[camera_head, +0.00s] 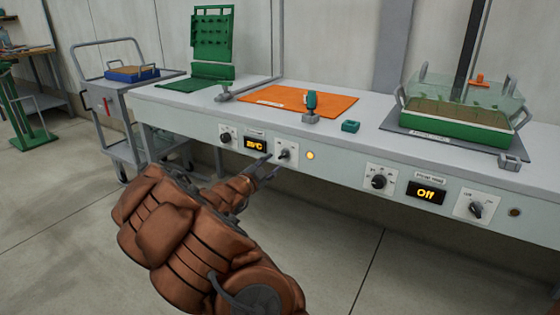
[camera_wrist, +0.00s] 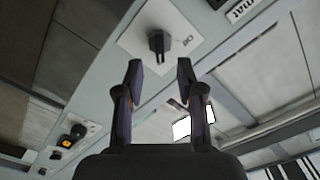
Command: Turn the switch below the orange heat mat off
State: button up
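The orange heat mat (camera_head: 315,99) lies flat on the bench top. On the panel below it is a dark rotary switch (camera_head: 284,154) on a white plate, right of a lit temperature display (camera_head: 255,145). An amber lamp (camera_head: 310,156) glows right of the switch. My gripper (camera_head: 265,169) is just in front of and below the switch in the head view. In the wrist view the switch (camera_wrist: 159,42) lies just beyond the fingertips, roughly centred between them. My gripper (camera_wrist: 160,74) is open and empty there, with a visible gap between fingers and switch.
A second knob (camera_head: 227,138) sits left of the display. A trolley (camera_head: 110,91) stands left of the bench. The floor in front is clear.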

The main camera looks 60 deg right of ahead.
aim_at(282, 156)
jog(key=shift+w+d+b, duration=0.15)
jog(key=shift+d+b, duration=0.35)
jog(key=shift+d, duration=2.35)
jog(key=shift+c, duration=0.3)
grip_shut()
